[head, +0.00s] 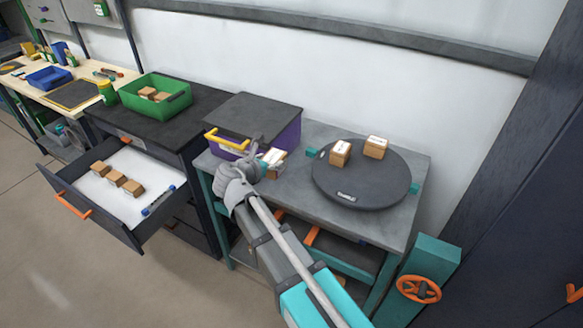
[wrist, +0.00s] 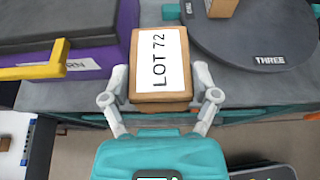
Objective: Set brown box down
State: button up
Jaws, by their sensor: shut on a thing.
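A brown box (wrist: 160,65) with a white label reading LOT 72 is between the fingers of my gripper (wrist: 163,92) in the wrist view. The fingers are shut on its two sides. In the head view my gripper (head: 262,162) is at the grey table's front left part, in front of the purple box, and the brown box (head: 279,171) shows partly behind it. I cannot tell whether the box touches the tabletop or hangs just above it.
A purple box (head: 289,138) with a dark lid and yellow handle stands left on the grey table (head: 290,197). A dark round turntable (head: 330,184) marked THREE holds two brown boxes at right. An open drawer (head: 152,224) and a green bin (head: 133,103) hold more boxes.

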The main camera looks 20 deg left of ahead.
jog(key=w+f+b, duration=0.7)
jog(key=w+f, duration=0.1)
jog(key=w, duration=0.2)
jog(key=shift+w+d, duration=0.3)
jog(key=shift+d, duration=0.1)
jog(key=shift+r, duration=0.1)
jog(key=shift+w+f+b, duration=0.2)
jog(key=shift+f+b, duration=0.3)
jog(key=shift+b, duration=0.05)
jog(key=shift+w+f+b, duration=0.2)
jog(key=shift+f+b, duration=0.25)
jog(key=shift+b, duration=0.05)
jog(key=shift+f+b, duration=1.1)
jog(key=shift+b, duration=0.05)
jog(key=shift+f, duration=0.1)
jog(key=o, duration=1)
jog(key=shift+o, duration=0.2)
